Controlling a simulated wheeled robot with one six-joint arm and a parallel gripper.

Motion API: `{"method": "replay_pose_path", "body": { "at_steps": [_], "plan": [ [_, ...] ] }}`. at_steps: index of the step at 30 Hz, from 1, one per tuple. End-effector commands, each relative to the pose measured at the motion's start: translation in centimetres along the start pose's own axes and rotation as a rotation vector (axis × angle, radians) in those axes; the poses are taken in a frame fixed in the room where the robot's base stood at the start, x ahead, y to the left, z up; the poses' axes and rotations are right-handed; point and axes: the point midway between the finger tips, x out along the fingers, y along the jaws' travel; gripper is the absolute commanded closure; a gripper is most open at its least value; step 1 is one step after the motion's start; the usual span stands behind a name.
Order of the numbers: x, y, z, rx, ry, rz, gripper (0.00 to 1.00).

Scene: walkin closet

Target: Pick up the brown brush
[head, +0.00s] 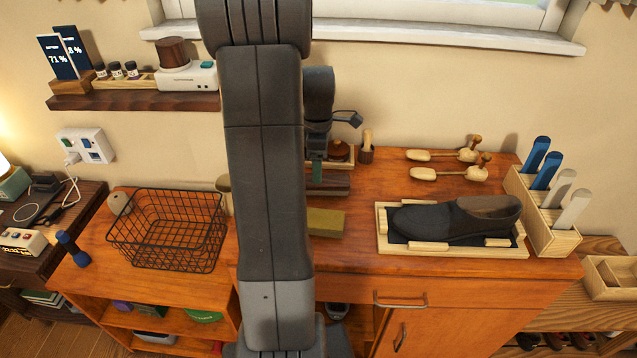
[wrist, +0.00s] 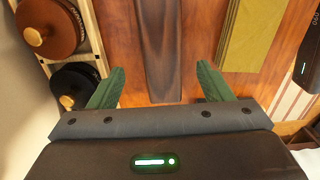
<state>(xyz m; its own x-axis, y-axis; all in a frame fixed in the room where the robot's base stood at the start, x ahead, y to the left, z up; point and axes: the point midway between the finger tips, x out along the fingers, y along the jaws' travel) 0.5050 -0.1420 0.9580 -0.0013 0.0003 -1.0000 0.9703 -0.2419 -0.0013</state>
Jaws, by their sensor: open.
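The brown brush (head: 335,184) lies on the orange-brown cabinet top, partly hidden behind my arm in the head view. In the wrist view the brush (wrist: 158,45) is a long dark brown piece running up the picture, and its far end is cut off by the top edge. My gripper (wrist: 160,82) is open, with one green finger on each side of the brush's line and wood showing between them. In the head view my gripper (head: 317,172) is mostly hidden by the arm and appears just above or at the brush. I cannot tell whether it touches.
An olive-yellow block (head: 326,222) lies just in front of the brush. A wooden tray with round tins (wrist: 52,25) is close on the other side. A dark shoe (head: 455,220) sits in a wooden tray to the right. A wire basket (head: 168,230) stands left.

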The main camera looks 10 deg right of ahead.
Motion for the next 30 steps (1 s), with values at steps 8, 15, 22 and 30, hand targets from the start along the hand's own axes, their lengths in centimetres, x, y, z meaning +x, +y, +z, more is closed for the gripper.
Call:
{"method": "replay_pose_path", "body": {
  "at_steps": [8, 15, 22, 30],
  "plan": [
    [2.3, -0.1, 0.1, 0.001, 0.000, -0.003, 0.27],
    [5.8, -0.3, 0.3, 0.001, 0.000, -0.004, 0.27],
    [6.6, -0.2, 0.3, 0.001, 0.000, 0.001, 0.27],
    [6.6, -0.2, 0.3, 0.001, 0.000, 0.001, 0.59]
  ]
}}
